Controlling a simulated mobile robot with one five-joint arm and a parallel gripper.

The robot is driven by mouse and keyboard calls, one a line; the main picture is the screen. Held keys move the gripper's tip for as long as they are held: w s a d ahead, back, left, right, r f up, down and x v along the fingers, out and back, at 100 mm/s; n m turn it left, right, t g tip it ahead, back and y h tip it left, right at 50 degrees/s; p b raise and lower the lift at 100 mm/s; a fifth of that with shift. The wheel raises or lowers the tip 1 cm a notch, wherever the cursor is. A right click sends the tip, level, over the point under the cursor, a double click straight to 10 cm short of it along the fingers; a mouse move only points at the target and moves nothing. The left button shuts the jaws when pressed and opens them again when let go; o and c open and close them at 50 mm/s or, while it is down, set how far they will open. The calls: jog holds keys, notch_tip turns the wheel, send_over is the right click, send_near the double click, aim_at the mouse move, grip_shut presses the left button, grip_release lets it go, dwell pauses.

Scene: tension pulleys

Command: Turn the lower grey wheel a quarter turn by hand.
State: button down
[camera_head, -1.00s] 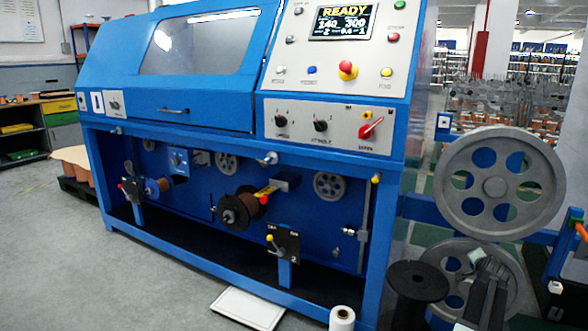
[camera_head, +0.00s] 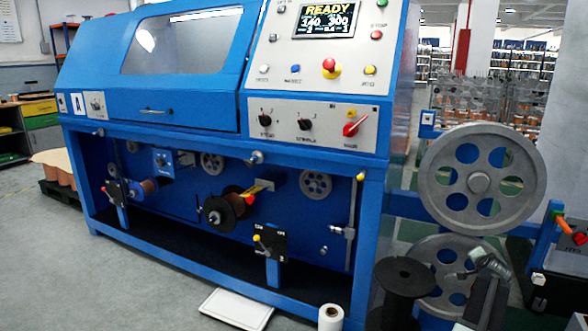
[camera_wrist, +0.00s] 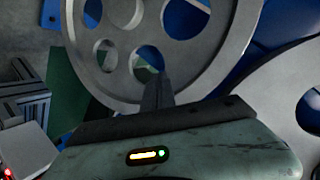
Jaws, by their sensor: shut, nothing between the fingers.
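The lower grey wheel (camera_head: 428,252), a spoked disc with round holes, stands at the lower right of the head view. My arm and a black spool cover parts of it. My gripper (camera_head: 462,275) is in front of its right side. In the wrist view a large grey wheel with holes (camera_wrist: 222,60) fills the top, and I take it to be the lower one. My shut fingers (camera_wrist: 155,85) point at its near rim beside a hole, with nothing between them. I cannot tell whether they touch it.
The upper grey wheel (camera_head: 478,182) hangs just above the lower one. A black spool (camera_head: 404,275) stands close at the left. The blue machine (camera_head: 372,235) fills the left and middle. A blue bracket with an orange handle (camera_head: 567,228) is at the right.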

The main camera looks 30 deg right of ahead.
jog(key=shift+s+d+f, duration=0.2)
jog(key=shift+s+d, duration=0.35)
jog(key=shift+d, duration=0.05)
jog(key=shift+s+d+f, duration=0.2)
jog(key=shift+s+d, duration=0.35)
jog(key=shift+d, duration=0.05)
jog(key=shift+s, duration=0.1)
jog(key=s+a, duration=0.3)
jog(key=a, duration=0.2)
jog(key=shift+s, duration=0.3)
jog(key=shift+a, duration=0.1)
